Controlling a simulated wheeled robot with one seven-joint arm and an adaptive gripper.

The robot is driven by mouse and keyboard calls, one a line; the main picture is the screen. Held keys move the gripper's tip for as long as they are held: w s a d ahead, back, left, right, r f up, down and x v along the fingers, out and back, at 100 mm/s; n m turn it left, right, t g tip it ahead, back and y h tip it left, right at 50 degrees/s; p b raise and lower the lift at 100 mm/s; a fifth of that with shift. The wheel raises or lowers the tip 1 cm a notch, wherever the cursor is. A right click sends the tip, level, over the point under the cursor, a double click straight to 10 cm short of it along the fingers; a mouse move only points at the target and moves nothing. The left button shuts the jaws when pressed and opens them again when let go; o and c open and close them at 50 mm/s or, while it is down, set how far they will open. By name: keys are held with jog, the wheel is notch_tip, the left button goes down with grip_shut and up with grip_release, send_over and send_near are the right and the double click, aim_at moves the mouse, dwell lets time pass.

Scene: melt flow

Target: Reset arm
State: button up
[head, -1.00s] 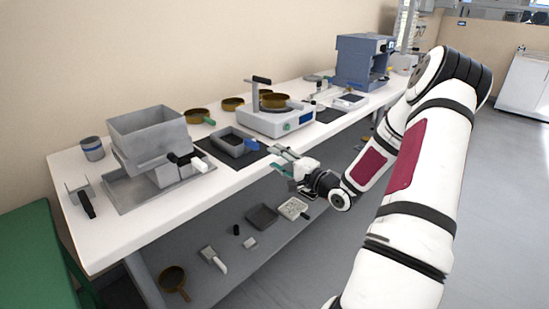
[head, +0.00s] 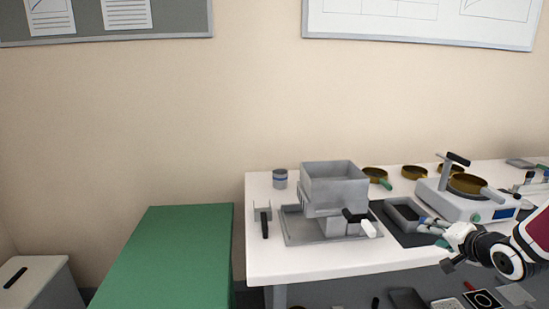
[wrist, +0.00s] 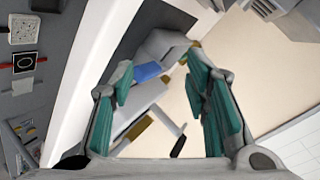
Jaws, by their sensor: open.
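My gripper (head: 434,232) shows at the lower right in the head view, near the front edge of the white bench (head: 365,266). In the wrist view the two teal-padded fingers of my gripper (wrist: 158,82) stand wide apart, with nothing held between them. Bench equipment and a blue part (wrist: 147,72) appear beyond the fingers, apart from them. In the head view most of my arm is cut off by the right edge.
A grey metal hopper unit (head: 335,188), a dark tray (head: 401,212) and a white device (head: 451,203) with a brown pan (head: 467,184) stand on the bench. A green-topped table (head: 165,255) is at left. Items lie on the lower shelf.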

jog(key=s+a+r+n+g+h+p, duration=0.35)
jog(key=s+a+r+n+g, duration=0.2)
jog(key=s+a+r, duration=0.95)
jog(key=s+a+r+n+g+y+p, duration=0.1)
jog(key=s+a+r+n+y+p, duration=0.1)
jog(key=s+a, duration=0.4)
jog(key=s+a+r+n+g+y+p, duration=0.1)
jog(key=s+a, duration=0.5)
jog(key=s, duration=0.7)
notch_tip(320, 180, up, 3)
jog(key=n+y+p, duration=0.1)
jog(key=n, duration=0.1)
jog(key=shift+a+n, duration=0.2)
jog(key=shift+n, duration=0.15)
jog(key=shift+g, duration=0.25)
